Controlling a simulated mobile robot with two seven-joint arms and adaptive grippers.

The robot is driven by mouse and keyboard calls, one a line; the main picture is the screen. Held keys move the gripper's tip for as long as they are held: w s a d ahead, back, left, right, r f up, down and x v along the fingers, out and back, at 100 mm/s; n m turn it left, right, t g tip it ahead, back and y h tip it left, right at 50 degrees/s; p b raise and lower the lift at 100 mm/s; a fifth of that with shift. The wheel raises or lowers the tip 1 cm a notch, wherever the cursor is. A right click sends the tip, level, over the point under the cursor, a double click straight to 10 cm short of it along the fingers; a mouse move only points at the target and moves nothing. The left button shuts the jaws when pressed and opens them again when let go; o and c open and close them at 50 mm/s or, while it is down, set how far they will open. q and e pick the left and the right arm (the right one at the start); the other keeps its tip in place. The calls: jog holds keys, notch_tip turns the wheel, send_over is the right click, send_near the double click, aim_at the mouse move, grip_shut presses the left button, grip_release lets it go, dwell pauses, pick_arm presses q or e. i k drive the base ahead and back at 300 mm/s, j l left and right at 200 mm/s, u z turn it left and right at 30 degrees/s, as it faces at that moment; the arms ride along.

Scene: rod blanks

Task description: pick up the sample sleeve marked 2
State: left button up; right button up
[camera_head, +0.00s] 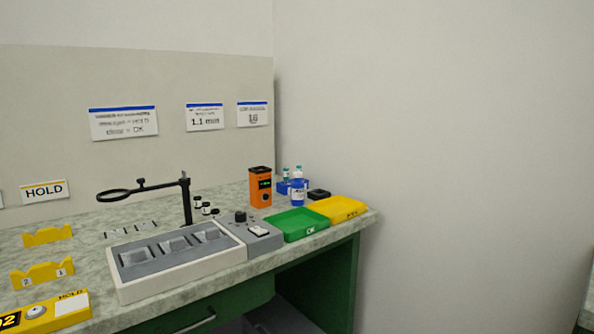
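I cannot make out a sample sleeve marked 2 for certain. A yellow notched rest (43,273) at the left of the counter carries two small white labels; the left one seems to read 2, the other is too small to be sure of. No sleeve shows lying in its notches. A second yellow rest (47,236) stands behind it, also with nothing visible in it. At the lower left edge is a yellow block (72,308) marked HOLD, with a large 02 on its cut-off end. Neither of my grippers is in view.
A white-rimmed grey tray (180,287) with several compartments stands mid-counter under a black ring stand (187,205). To its right are a grey control box (257,236), an orange device (260,187), a green tray (299,226) and a yellow tray (341,208) near the counter's right end.

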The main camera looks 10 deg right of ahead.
aim_at(215, 213)
jog(key=i+l, duration=1)
jog(key=j+z, duration=0.65)
jog(key=k+j, duration=0.25)
jog(key=k, duration=0.2)
jog(key=k+j, duration=0.2)
jog(key=k, duration=0.2)
jog(key=k+l, duration=0.25)
jog(key=i+l, duration=0.1)
jog(key=i, duration=0.95)
